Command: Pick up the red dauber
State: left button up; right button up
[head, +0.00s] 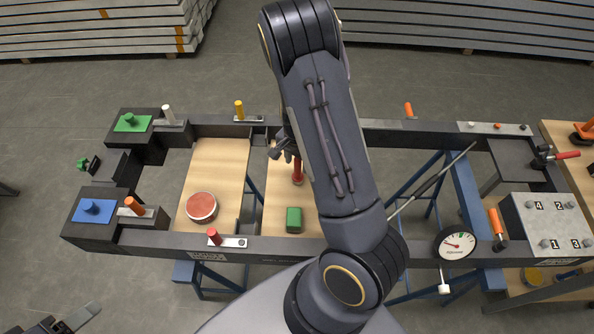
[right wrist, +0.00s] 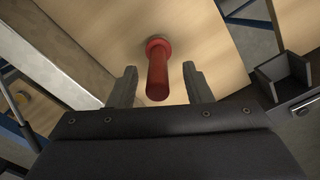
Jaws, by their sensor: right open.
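The red dauber (head: 298,170) stands on a wooden board, partly hidden by my right arm in the head view. In the right wrist view the dauber (right wrist: 157,72) is a red cylinder with a wider collar at its far end. My right gripper (right wrist: 160,80) is open, with one finger on each side of the dauber and gaps on both sides. In the head view the right gripper (head: 284,150) shows beside the dauber, partly hidden by my arm. My left gripper (head: 75,318) shows at the bottom left corner, away from the dauber; its jaws are unclear.
A green block (head: 294,220) stands on the same wooden board (head: 272,205). A round red-topped tin (head: 201,206) is on the board to the left. The dark frame (head: 150,243) surrounds the boards. A dial gauge (head: 457,244) and a numbered box (head: 550,225) are at right.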

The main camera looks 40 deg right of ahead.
aim_at(298, 168)
notch_tip(298, 168, down, 4)
jog(key=shift+s+r, duration=0.1)
jog(key=shift+r, duration=0.1)
grip_shut()
jog(key=shift+r, duration=0.1)
